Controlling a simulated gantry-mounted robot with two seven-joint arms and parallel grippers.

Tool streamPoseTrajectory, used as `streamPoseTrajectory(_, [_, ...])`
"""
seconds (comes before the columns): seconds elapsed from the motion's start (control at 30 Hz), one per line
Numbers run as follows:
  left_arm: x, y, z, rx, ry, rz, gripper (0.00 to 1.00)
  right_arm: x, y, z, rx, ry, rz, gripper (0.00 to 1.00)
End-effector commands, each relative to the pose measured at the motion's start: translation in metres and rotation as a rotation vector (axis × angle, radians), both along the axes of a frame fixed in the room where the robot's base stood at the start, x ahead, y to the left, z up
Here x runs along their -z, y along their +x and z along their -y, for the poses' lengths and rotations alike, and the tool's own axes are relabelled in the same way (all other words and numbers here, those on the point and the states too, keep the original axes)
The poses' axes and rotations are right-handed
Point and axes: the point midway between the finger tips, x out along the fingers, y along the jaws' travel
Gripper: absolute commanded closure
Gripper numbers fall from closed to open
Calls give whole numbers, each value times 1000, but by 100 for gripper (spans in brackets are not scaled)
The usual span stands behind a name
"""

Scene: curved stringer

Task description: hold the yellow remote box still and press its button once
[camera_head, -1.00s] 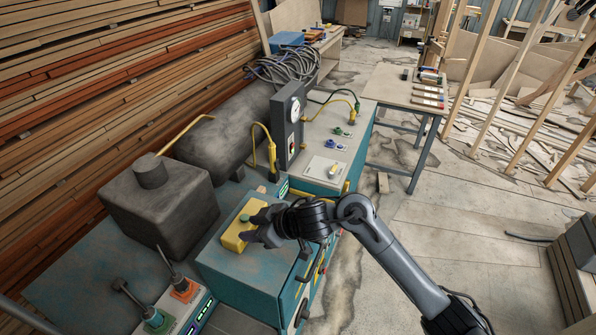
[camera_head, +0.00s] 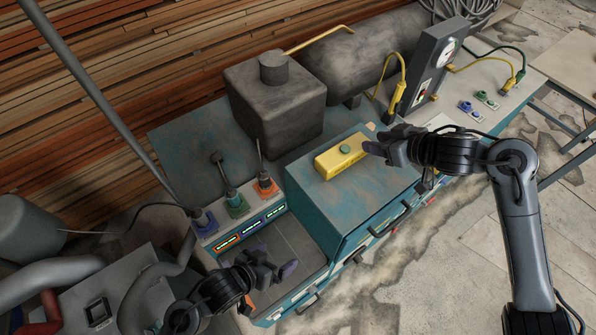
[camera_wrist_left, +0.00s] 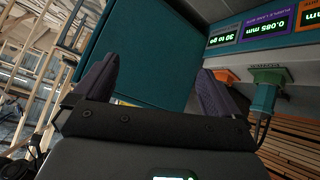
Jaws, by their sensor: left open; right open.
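The yellow remote box (camera_head: 328,166) lies on top of the teal cabinet (camera_head: 353,197), with a round green button (camera_head: 345,149) on its upper face. My right gripper (camera_head: 371,149) is open at the right end of the box. I cannot tell whether its fingers touch the box. My left gripper (camera_head: 284,268) is open and empty, lower and left of the cabinet, over the grey surface in front of the displays. In the left wrist view its two fingers (camera_wrist_left: 160,92) are spread, with the teal cabinet side (camera_wrist_left: 150,45) beyond them.
A row of lit displays (camera_head: 250,228) and upright levers (camera_head: 229,186) stand left of the cabinet. A dark grey tank block (camera_head: 275,105) stands behind it. A gauge post (camera_head: 432,70) and yellow cable are at the upper right. Open floor lies at the lower right.

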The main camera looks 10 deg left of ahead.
Motion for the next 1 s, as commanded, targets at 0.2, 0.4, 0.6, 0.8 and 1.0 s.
streamPoseTrajectory(0.2, [-18,71,39,229,-120,177,2,0,0,0,0,0,0,57])
streamPoseTrajectory(0.4, [-47,126,33,353,-74,274,2,0,0,0,0,0,0,57])
streamPoseTrajectory(0.6, [-92,171,19,371,0,365,2,0,0,0,0,0,0,57])
streamPoseTrajectory(0.8, [-120,190,15,370,22,420,2,0,0,0,0,0,0,57])
streamPoseTrajectory(1.0, [-122,203,24,370,21,432,2,0,0,0,0,0,0,57])
